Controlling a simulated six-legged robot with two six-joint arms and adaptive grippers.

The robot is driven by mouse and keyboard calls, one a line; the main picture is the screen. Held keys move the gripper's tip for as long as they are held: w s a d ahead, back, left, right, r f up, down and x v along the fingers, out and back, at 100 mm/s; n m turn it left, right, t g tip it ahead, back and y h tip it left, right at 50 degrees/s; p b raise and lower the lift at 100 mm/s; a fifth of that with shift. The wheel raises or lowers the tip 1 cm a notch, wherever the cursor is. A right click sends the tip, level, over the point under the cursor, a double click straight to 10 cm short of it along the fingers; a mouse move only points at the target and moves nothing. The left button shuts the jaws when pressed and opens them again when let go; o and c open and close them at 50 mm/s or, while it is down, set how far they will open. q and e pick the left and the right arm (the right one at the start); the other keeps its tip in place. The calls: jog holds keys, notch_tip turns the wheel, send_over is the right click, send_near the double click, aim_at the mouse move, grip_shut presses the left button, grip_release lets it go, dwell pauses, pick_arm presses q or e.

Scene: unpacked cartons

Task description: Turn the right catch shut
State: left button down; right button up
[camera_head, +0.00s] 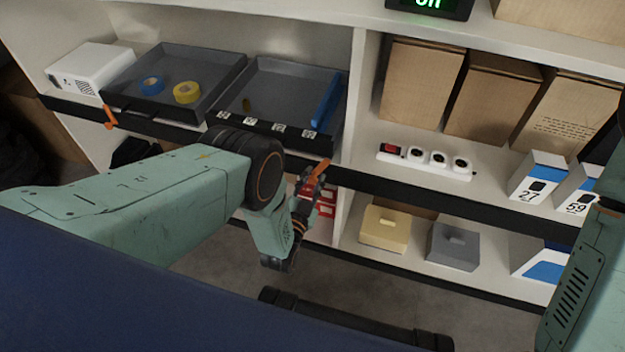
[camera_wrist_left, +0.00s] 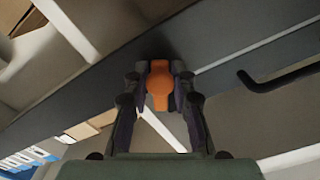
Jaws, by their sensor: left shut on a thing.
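The right catch (camera_head: 321,168) is a small orange lever on the black front edge of the shelf, below the right grey tray (camera_head: 338,133). My left gripper (camera_head: 314,184) is shut on this catch. In the left wrist view the orange catch (camera_wrist_left: 159,84) sits between the two fingertips (camera_wrist_left: 160,92), against the dark shelf edge. In the head view the catch slants up to the right; the fingers hide its lower part. The left catch (camera_head: 109,117), also orange, is on the same edge far left. My right gripper is out of view; only part of my right arm shows.
The left tray (camera_head: 118,97) holds a blue tape roll (camera_head: 152,85) and a yellow one (camera_head: 187,92). A white power strip (camera_head: 426,161), cartons (camera_head: 420,85) and numbered boxes (camera_head: 538,175) stand right. A yellow box (camera_head: 384,229) and grey box (camera_head: 453,246) are below.

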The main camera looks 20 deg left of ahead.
pick_arm(q)
jog(key=n, duration=0.5)
jog(key=shift+s, duration=0.1)
jog(key=shift+f+n, duration=0.1)
jog(key=shift+n, duration=0.3)
dwell(0.3)
jog(key=c, duration=1.1)
grip_release()
jog(key=s, duration=1.2)
jog(key=shift+a, duration=0.2)
